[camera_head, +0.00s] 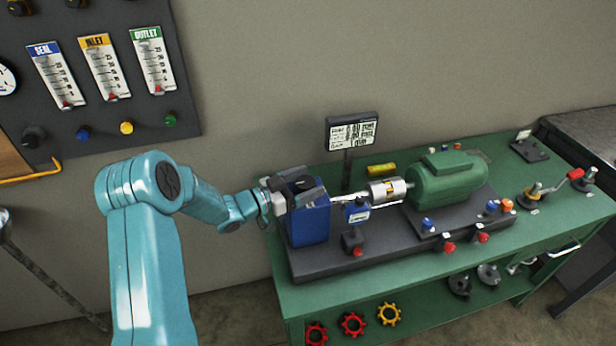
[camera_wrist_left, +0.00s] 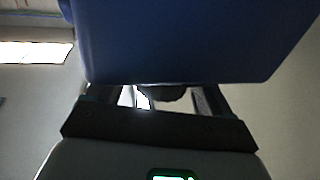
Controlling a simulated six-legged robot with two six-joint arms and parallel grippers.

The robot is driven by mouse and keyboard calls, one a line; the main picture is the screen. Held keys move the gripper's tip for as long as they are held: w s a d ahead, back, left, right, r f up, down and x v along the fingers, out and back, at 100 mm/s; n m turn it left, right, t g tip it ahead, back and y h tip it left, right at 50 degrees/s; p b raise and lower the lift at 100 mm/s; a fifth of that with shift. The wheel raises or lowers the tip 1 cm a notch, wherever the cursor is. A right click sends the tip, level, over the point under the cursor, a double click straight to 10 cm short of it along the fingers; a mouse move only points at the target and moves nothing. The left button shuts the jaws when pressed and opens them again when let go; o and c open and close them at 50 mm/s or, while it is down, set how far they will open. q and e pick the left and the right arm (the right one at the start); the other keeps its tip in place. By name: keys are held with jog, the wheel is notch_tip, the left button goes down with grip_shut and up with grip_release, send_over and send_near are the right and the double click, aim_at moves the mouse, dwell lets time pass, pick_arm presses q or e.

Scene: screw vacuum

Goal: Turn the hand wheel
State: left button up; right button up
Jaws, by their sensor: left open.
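My left gripper (camera_head: 297,186) is open at the top of the blue pump block (camera_head: 310,226), at the left end of the green bench. A dark rounded part (camera_head: 298,181), possibly the hand wheel, sits between or just beside its fingers; I cannot tell whether they touch it. In the left wrist view, the blue block (camera_wrist_left: 185,40) fills the upper middle and hides the fingertips. A dark rounded part (camera_wrist_left: 168,93) shows below its edge between the fingers. My right gripper is out of view.
A small display (camera_head: 352,133) stands behind the block. A silver coupling (camera_head: 387,190) and green motor (camera_head: 449,178) lie to the right. The green bench (camera_head: 400,294) has red and yellow star-shaped parts (camera_head: 352,323) on its lower shelf. A gauge panel (camera_head: 100,110) hangs at left.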

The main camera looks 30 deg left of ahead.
pick_arm(q)
jog(key=shift+w+d, duration=0.15)
jog(key=shift+w, duration=0.25)
jog(key=shift+s, duration=0.1)
